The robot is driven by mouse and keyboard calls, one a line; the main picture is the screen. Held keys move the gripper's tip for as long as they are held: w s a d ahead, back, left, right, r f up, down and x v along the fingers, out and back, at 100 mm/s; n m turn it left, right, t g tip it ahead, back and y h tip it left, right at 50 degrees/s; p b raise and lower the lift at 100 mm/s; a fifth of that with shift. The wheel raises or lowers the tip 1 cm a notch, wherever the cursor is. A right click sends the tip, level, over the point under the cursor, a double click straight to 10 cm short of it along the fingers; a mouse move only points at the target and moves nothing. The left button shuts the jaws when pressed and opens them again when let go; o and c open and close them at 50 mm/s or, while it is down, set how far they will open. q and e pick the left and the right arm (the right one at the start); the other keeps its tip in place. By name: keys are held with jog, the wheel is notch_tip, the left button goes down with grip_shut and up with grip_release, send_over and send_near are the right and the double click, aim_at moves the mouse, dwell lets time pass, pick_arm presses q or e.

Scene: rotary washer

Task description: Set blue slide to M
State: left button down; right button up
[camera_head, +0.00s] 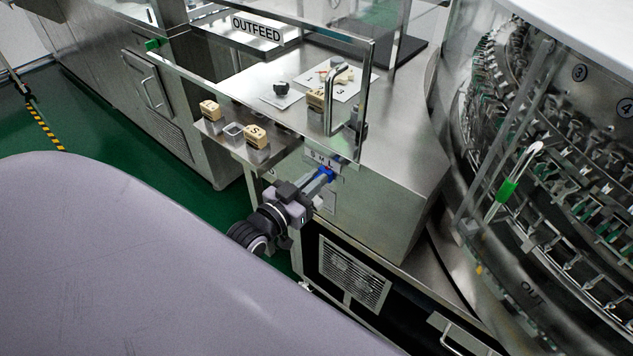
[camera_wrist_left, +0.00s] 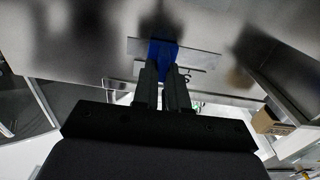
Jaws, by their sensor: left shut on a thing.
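The blue slide (camera_head: 325,173) sits on the front of the steel box, below a small plate marked S M L (camera_head: 321,158). It also shows in the left wrist view (camera_wrist_left: 162,52). My left gripper (camera_head: 322,178) reaches it from below left and is shut on it; the fingers (camera_wrist_left: 164,82) are at its near end. The slide appears near the L end of the plate, but the gripper partly hides its exact position. My right gripper is not in view.
Wooden blocks, one marked S (camera_head: 256,136), stand on a ledge beside the box. A clear guard with a metal handle (camera_head: 341,95) rises above. An OUTFEED sign (camera_head: 257,29) is behind. The rotary washer (camera_head: 560,170) with a green-gripped hook fills the right.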

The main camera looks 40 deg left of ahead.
pick_arm(q)
jog(key=shift+w+a+r, duration=0.1)
jog(key=shift+a, duration=0.8)
jog(key=c, duration=1.2)
grip_release()
jog(key=shift+d, duration=0.1)
jog(key=shift+o, duration=0.2)
jog(key=s, duration=0.7)
jog(key=shift+a, duration=0.3)
jog(key=s+d+f+m+g+p, duration=0.1)
jog(key=s+d+f+g, duration=0.6)
jog(key=s+d+f, duration=0.3)
jog(key=s+d, duration=0.1)
jog(key=d, duration=0.1)
jog(key=shift+s+d+f+g+h, duration=0.25)
jog(key=shift+s+d+g+h, duration=0.05)
jog(key=shift+s, duration=0.05)
